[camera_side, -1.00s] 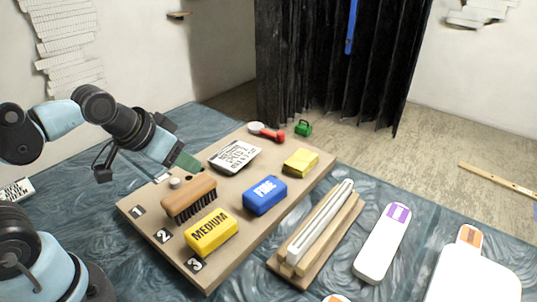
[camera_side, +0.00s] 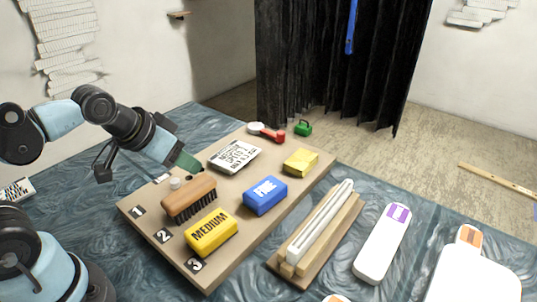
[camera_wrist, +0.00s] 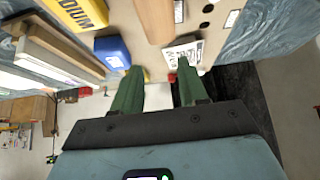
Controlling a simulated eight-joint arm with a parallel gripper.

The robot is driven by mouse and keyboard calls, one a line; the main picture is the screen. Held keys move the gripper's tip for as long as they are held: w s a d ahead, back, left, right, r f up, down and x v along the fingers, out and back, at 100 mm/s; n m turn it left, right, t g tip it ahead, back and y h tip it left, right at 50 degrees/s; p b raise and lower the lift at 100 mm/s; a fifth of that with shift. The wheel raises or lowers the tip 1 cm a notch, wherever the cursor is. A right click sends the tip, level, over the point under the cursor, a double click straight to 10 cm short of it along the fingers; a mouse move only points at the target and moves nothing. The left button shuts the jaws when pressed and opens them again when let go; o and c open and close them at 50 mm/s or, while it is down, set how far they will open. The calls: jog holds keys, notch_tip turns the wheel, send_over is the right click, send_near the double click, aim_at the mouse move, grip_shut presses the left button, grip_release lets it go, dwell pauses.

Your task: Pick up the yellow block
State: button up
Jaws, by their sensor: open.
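A plain yellow block (camera_side: 301,162) lies near the far right edge of the wooden board (camera_side: 150,215). A second yellow block (camera_side: 211,232), marked MEDIUM, lies near the board's front edge; part of it shows at the top of the wrist view (camera_wrist: 82,12). My gripper (camera_side: 189,164) is above the board's left side, near the brush and the printed card, apart from both yellow blocks. In the wrist view, its green fingers (camera_wrist: 157,80) are spread with nothing held between them. A small yellow patch (camera_wrist: 146,75) beside the left finger is mostly hidden, probably the plain block.
A blue FINE block (camera_side: 265,195) sits between the yellow blocks. A brush (camera_side: 189,198), a printed card (camera_side: 234,155), a red-handled tool (camera_side: 268,132) and a green item (camera_side: 303,128) are also around the board. A white bar on a wooden stand (camera_side: 320,228) stands right of it.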

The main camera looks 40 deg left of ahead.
jog(key=shift+o, duration=0.3)
jog(key=o, duration=0.8)
jog(key=s+d+r+g, duration=0.2)
jog(key=d+g, duration=0.5)
jog(key=d, duration=0.3)
send_over(213, 224)
jog(key=shift+m, duration=0.4)
jog(key=f, duration=0.7)
jog(key=shift+s+d, duration=0.1)
jog(key=shift+d, duration=0.2)
jog(key=shift+a+f, duration=0.15)
jog(key=shift+f, duration=1.2)
jog(key=shift+a+f, duration=0.15)
jog(key=shift+f, duration=1.2)
